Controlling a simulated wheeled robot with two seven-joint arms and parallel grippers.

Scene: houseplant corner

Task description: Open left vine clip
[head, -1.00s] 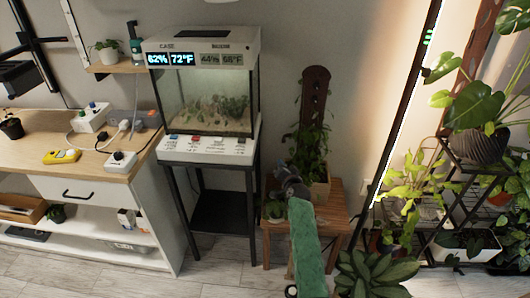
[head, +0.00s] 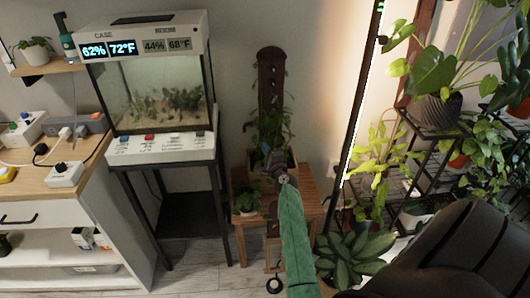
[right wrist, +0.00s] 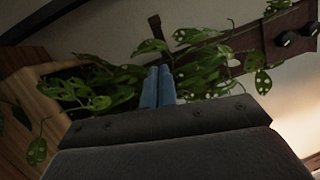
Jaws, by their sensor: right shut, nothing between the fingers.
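A dark brown plank (head: 270,85) stands upright in a wooden planter with a green vine (head: 268,131) at its foot. In the right wrist view the plank (right wrist: 235,49) runs sideways and the vine leaves (right wrist: 205,72) spread over it. My right gripper (head: 271,154) is in front of the vine in the head view. Its blue fingers (right wrist: 158,84) are shut and empty, close to the leaves. My left gripper is out of view.
The planter stands on a small wooden table (head: 308,192) with a small potted plant (head: 246,199). A glass terrarium (head: 160,90) on a black stand is to the left. A black plant rack (head: 432,122) with several plants is to the right, and a broad-leaved plant (head: 352,257) is in front.

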